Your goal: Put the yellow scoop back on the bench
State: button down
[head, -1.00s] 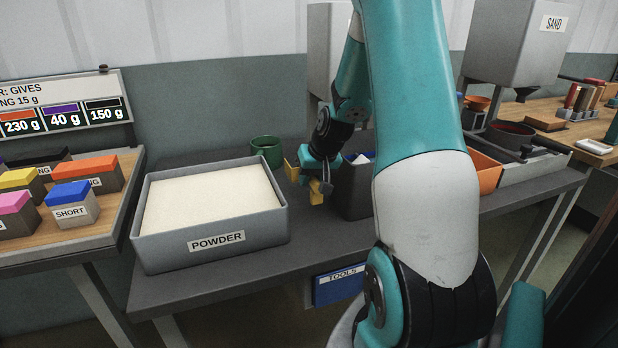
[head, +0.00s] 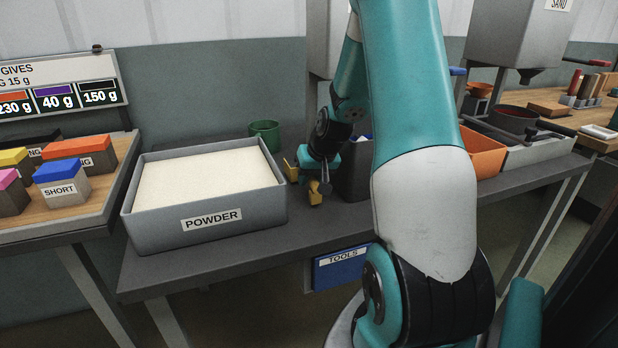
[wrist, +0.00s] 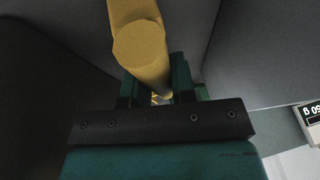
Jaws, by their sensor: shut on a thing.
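The yellow scoop (head: 316,197) is in my gripper (head: 318,180), low over the dark grey bench (head: 330,215), between the powder tub and a dark bin. In the wrist view the scoop's yellow handle (wrist: 140,50) stands between the fingers of my gripper (wrist: 160,90), which are shut on it. Part of the scoop shows left of the gripper in the head view; the rest is hidden by the gripper. I cannot tell whether the scoop touches the bench.
A grey tub labelled POWDER (head: 210,218) stands left of the gripper. A green cup (head: 264,135) is behind it. A dark bin (head: 354,182) is close on the right, partly behind my arm. Bare bench lies in front of the gripper.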

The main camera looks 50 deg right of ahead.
jog(key=shift+f+b, duration=0.35)
jog(key=shift+f, duration=0.25)
jog(key=c, duration=0.9)
grip_release()
jog(key=shift+o, duration=0.2)
jog(key=d+p+v, duration=0.1)
jog(key=v, duration=1.6)
jog(key=shift+a+r+p, duration=0.2)
jog(key=shift+a+p, duration=0.15)
jog(key=shift+a, duration=0.15)
